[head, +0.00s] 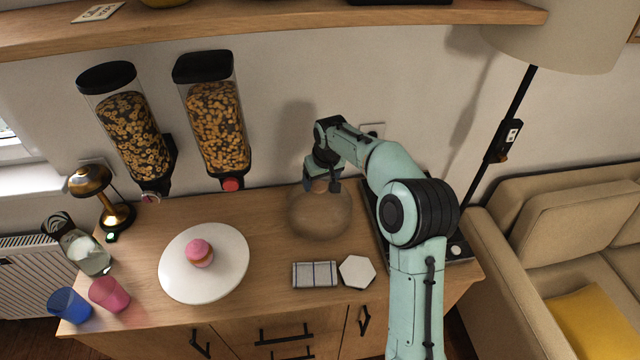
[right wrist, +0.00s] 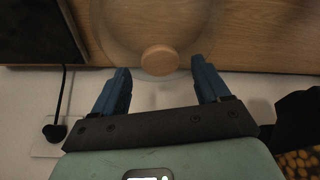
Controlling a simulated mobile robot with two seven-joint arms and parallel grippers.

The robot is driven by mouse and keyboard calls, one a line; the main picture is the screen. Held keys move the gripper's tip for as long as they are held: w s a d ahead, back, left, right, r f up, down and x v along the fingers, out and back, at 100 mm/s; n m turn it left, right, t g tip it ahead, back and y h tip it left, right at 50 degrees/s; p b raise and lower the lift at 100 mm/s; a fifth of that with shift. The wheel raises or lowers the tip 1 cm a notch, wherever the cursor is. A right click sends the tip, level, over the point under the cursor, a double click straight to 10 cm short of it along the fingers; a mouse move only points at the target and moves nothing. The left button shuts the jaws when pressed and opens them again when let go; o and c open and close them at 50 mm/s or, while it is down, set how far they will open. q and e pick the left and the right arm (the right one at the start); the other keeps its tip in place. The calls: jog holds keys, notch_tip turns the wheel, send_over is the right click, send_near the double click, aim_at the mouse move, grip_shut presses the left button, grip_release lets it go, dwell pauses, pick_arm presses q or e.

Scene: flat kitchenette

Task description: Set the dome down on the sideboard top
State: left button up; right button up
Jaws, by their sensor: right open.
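The clear dome (head: 322,222), with a round wooden knob on top, appears to stand upright on the sideboard top (head: 270,250), towards the back and right of the middle. The knob (right wrist: 160,60) shows plainly in the right wrist view. My right gripper (head: 321,186) is above the dome at the knob. In the right wrist view the gripper (right wrist: 160,68) is open, with its blue fingers to either side of the knob and a gap at each side. The dome's rim is hard to make out through the glass. My left gripper is not in view.
A white round plate (head: 230,275) holds a pink cake (head: 199,252). Cereal dispensers (head: 215,120) hang behind left. A dark appliance (head: 460,250) is at right.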

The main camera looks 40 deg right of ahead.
jog(key=v, duration=0.9)
jog(key=shift+r, duration=0.25)
jog(key=shift+s+f, duration=0.1)
